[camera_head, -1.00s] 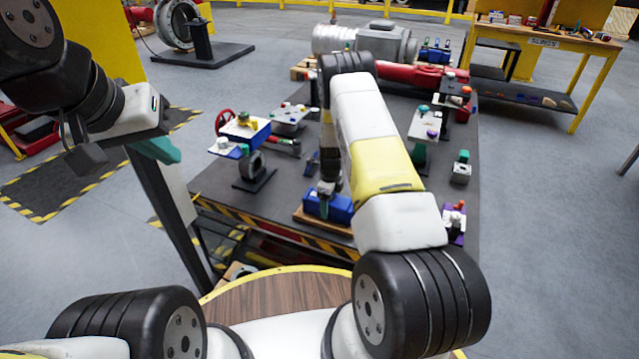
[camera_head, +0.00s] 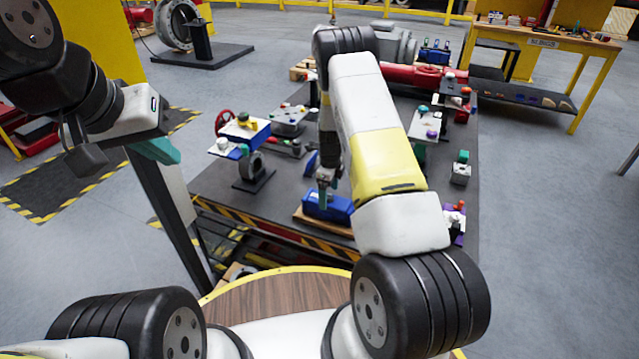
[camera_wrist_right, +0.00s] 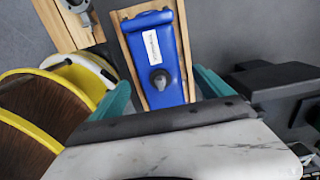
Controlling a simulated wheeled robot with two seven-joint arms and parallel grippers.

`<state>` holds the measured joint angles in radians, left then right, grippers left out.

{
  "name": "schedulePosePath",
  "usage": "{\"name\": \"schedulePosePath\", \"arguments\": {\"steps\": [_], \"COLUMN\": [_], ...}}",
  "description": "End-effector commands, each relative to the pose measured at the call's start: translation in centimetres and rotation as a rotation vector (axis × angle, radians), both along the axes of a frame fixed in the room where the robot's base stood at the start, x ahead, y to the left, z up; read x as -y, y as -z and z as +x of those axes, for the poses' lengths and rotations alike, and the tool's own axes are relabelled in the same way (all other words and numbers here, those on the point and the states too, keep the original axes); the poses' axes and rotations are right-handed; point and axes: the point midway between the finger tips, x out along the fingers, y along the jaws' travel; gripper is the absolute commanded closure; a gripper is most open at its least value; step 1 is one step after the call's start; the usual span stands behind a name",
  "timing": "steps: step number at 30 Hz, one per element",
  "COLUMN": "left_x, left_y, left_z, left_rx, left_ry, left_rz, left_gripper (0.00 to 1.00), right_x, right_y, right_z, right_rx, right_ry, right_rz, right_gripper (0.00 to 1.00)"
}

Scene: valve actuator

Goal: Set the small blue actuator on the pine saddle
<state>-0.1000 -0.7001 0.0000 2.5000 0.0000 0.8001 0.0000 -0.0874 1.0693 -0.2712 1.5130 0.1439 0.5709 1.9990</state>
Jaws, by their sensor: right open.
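The small blue actuator (camera_head: 340,209) rests on the pine saddle (camera_head: 308,219) at the table's near edge. In the right wrist view the blue actuator (camera_wrist_right: 154,45) has a white label and a grey knob, and lies lengthwise along the pine saddle (camera_wrist_right: 124,62), with wood showing along its sides. My right gripper (camera_head: 325,196) points down just above the actuator. Its teal fingers stand apart on either side of the actuator's near end in the wrist view and do not visibly touch it. My left gripper (camera_head: 155,150) hangs left of the table; its finger gap is hidden.
A blue-and-white fixture (camera_head: 240,135) on a black stand is left of the actuator. A grey-green part (camera_head: 460,172) and a purple-based part (camera_head: 453,222) stand to the right. My right arm hides the table's middle. Bare dark tabletop (camera_head: 285,205) lies left of the saddle.

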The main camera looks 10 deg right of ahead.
Motion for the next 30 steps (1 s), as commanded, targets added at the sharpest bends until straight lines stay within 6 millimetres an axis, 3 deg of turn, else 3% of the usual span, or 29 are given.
{"name": "schedulePosePath", "arguments": {"steps": [4, 14, 17, 20, 24, 30], "left_x": [0.0, 0.0, 0.0, 0.0, 0.0, 0.0], "left_y": [0.0, 0.0, 0.0, 0.0, 0.0, 0.0], "left_z": [0.0, 0.0, 0.0, 0.0, 0.0, 0.0], "left_rx": [0.0, 0.0, 0.0, 0.0, 0.0, 0.0], "left_ry": [0.0, 0.0, 0.0, 0.0, 0.0, 0.0], "left_rz": [0.0, 0.0, 0.0, 0.0, 0.0, 0.0], "left_gripper": [1.0, 1.0, 1.0, 1.0, 1.0, 1.0], "right_x": [0.0, -0.1, -0.4, -0.9, -1.8, -2.9], "right_y": [-3.2, -7.4, -11.1, -16.7, -24.7, -34.1], "right_z": [0.0, -0.1, -0.4, -1.5, -4.6, -10.9], "right_rx": [0.001, 0.011, 0.043, 0.096, 0.185, 0.324], "right_ry": [-0.001, -0.031, -0.124, -0.285, -0.565, -0.982], "right_rz": [0.0, 0.008, 0.029, 0.056, 0.072, 0.033], "right_gripper": [0.1, 0.1, 0.1, 0.1, 0.1, 0.1]}}
